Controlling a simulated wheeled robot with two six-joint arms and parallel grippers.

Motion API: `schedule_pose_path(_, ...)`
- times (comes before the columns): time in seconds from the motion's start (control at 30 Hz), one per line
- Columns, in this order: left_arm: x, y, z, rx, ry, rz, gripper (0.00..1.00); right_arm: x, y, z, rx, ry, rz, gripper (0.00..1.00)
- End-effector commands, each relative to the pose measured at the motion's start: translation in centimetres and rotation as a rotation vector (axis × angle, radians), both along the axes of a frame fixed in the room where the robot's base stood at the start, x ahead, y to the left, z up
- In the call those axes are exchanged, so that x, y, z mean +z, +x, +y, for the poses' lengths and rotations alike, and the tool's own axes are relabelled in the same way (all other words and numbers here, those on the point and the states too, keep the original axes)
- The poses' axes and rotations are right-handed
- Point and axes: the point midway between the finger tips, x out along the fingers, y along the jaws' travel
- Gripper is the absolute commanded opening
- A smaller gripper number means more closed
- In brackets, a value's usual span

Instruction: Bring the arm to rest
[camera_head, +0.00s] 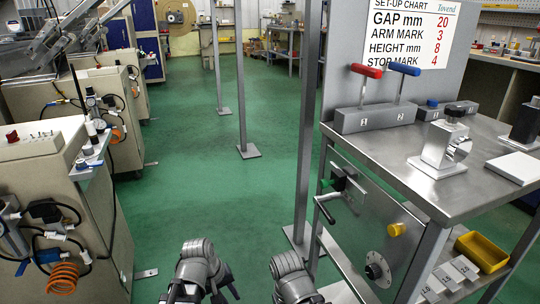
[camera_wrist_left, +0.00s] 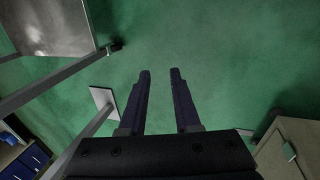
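My left gripper (camera_wrist_left: 160,72) is open and empty in the left wrist view. Its two dark fingers stand apart over bare green floor. In the head view my left arm shows at the bottom edge, left of the middle. My right arm shows just to its right, also at the bottom edge. I see no fingers of my right gripper there. Both arms are apart from the steel bench (camera_head: 375,140) on the right.
On the bench are a block with a red handle (camera_head: 366,71) and a blue handle (camera_head: 403,68), and a metal clamp (camera_head: 446,146). A yellow bin (camera_head: 482,251) sits below. Beige machines (camera_head: 50,190) stand at left. The green floor (camera_head: 195,170) between is clear except for posts.

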Motion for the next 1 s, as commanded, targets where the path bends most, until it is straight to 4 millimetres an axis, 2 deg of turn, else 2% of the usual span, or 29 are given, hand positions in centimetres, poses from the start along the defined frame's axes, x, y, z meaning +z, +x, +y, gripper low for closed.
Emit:
schedule_pose_path(0.1,-0.5,-0.4,2.6,-0.181,0.131,-0.015,0.31,0.0,0.0,0.0,0.0,0.0,0.0,0.5)
schedule_pose_path(0.27,-0.7,-0.9,5.8,-0.407,0.284,-0.005,0.31,0.0,0.0,0.0,0.0,0.0,0.0,0.5)
schedule_pose_path(0.3,1.2,-1.3,4.4,-0.431,0.28,-0.001,0.31,1.9,0.0,0.0,0.001,0.0,0.0,0.5)
schedule_pose_path(0.8,11.0,-6.1,-4.7,-0.718,0.358,0.068,0.31,11.6,0.0,-0.1,0.013,-0.003,0.004,0.5)
schedule_pose_path(0.87,12.3,-6.9,-5.7,-0.756,0.369,0.075,0.31,12.9,0.0,-0.1,0.014,-0.004,0.003,0.5)
schedule_pose_path(1.0,15.3,-6.7,-5.5,-0.748,0.368,0.077,0.31,15.9,-0.1,-0.1,0.013,-0.003,0.005,0.5)
